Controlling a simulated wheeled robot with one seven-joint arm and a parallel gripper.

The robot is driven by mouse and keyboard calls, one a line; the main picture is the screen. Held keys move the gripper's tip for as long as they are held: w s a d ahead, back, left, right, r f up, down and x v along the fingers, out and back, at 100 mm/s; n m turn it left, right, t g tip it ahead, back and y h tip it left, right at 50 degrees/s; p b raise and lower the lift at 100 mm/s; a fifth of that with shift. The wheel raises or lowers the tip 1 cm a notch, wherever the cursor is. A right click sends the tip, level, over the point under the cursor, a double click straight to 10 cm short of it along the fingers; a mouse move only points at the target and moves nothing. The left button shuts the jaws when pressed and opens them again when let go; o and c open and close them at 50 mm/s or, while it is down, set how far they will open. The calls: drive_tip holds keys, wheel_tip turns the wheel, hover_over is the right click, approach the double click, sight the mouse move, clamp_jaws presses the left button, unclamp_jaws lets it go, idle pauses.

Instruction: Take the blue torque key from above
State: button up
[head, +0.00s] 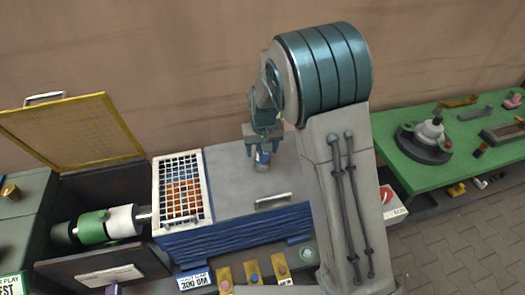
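A small blue and pale upright piece (262,159), which looks like the blue torque key, is on or just above the grey top of the blue cabinet (225,176). My gripper (263,148) points down right over it, with its fingers around or just above the upper end. The fingers are too small here to tell whether they press on it. The upper part of the piece is hidden by my gripper.
A white grid cage (181,188) with orange contents stands left of the piece. An open yellow mesh lid (75,133) rises over a bin with a green and white roller (97,224). A green table (455,160) with parts is at right. Several tagged yellow pieces (252,272) line the front.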

drive_tip(key=shift+f, duration=0.75)
drive_tip(key=shift+w, duration=0.1)
clamp_jaws()
drive_tip(key=shift+r, duration=0.15)
